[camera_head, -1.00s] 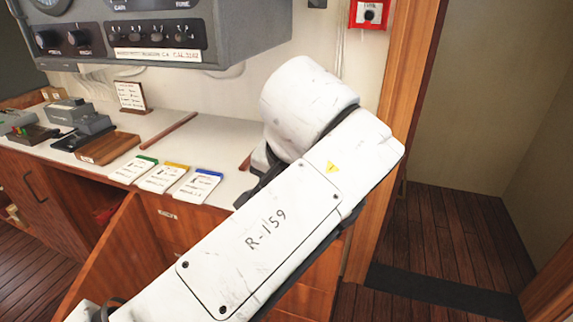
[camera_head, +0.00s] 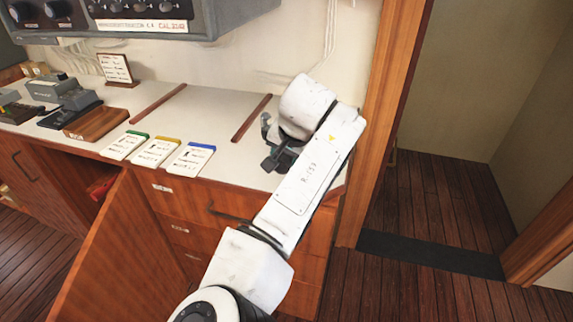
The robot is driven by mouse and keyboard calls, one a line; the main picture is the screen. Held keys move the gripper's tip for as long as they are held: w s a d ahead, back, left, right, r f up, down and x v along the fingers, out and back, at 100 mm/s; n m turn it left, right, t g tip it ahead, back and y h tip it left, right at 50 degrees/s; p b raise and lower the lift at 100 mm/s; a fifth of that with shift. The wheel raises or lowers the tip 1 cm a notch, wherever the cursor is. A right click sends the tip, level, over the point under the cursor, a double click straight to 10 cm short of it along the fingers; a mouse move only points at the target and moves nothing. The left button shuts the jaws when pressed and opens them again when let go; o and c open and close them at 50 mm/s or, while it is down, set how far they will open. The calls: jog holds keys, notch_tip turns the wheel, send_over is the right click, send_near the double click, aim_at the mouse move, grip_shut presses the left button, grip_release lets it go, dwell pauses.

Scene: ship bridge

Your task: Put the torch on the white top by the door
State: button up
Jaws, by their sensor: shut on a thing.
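The white top (camera_head: 248,152) is the right end of a long counter, next to the door frame. My gripper (camera_head: 270,158) is dark and small at the end of my white arm, low over this right end, just right of a wooden strip. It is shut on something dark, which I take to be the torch. The torch's outline cannot be told apart from the gripper's dark parts. My arm hides part of the counter's right end. Whether the held thing touches the top cannot be seen.
Two wooden strips (camera_head: 251,118) cross the counter. Three cards (camera_head: 190,160) lie along its front edge. A sign (camera_head: 116,68) and control levers (camera_head: 70,103) stand left. A grey console (camera_head: 185,22) hangs above. A cabinet door (camera_head: 118,245) stands open below. The doorway floor (camera_head: 430,205) is clear.

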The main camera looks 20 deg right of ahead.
jog(key=shift+w+d+f, duration=0.1)
jog(key=shift+w+f, duration=0.05)
jog(key=shift+f, duration=1.55)
jog(key=shift+f, duration=0.1)
jog(key=o, duration=0.9)
jog(key=shift+r, duration=0.35)
jog(key=v, duration=1.1)
jog(key=shift+s+r, duration=0.2)
jog(key=shift+s, duration=0.05)
jog(key=shift+d, duration=0.1)
